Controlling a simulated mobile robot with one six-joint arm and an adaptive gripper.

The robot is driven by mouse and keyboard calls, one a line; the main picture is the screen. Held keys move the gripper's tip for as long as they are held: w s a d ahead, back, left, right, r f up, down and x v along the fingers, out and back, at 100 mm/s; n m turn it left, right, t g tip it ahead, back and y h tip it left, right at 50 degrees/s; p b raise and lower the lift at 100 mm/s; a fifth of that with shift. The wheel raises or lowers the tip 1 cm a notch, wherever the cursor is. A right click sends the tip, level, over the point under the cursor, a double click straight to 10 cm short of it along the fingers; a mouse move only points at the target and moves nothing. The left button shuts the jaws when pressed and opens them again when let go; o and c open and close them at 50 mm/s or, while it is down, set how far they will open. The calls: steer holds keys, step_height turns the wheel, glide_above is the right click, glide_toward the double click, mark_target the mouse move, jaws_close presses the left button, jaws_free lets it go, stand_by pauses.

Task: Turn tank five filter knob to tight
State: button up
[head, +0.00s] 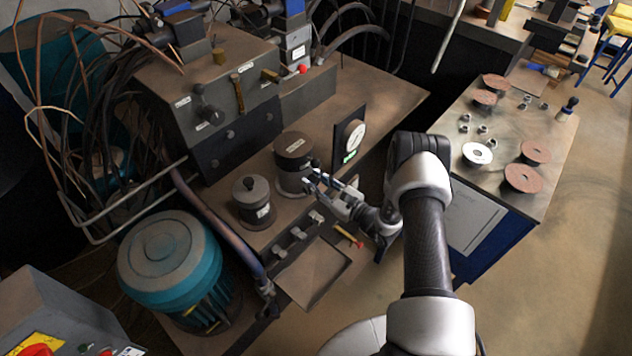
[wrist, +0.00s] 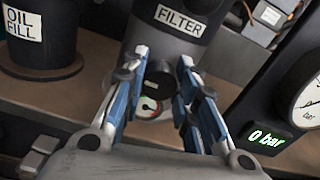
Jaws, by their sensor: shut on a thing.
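The filter is a dark-capped canister (head: 292,147) on the brown machine top; in the wrist view its grey body (wrist: 155,35) carries a FILTER label. Low on its front is a small knob or indicator (wrist: 150,104) with red and green marks, partly hidden between my fingers. My gripper (wrist: 165,78) has its blue-sided fingers on either side of this part and is shut on it. In the head view my gripper (head: 315,183) reaches the filter's front from the right. Which way the knob points is hard to read.
The OIL FILL canister (wrist: 38,35) stands left of the filter. A pressure gauge (head: 352,134) stands right; its display (wrist: 268,137) reads 0 bar. Several small levers (head: 298,233) and a tray (head: 312,270) lie in front. A bench (head: 500,130) with discs stands right.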

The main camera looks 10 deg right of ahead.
steer(key=shift+m+b, duration=0.4)
steer(key=shift+m, duration=1.1)
steer(key=o, duration=1.1)
steer(key=v, duration=1.2)
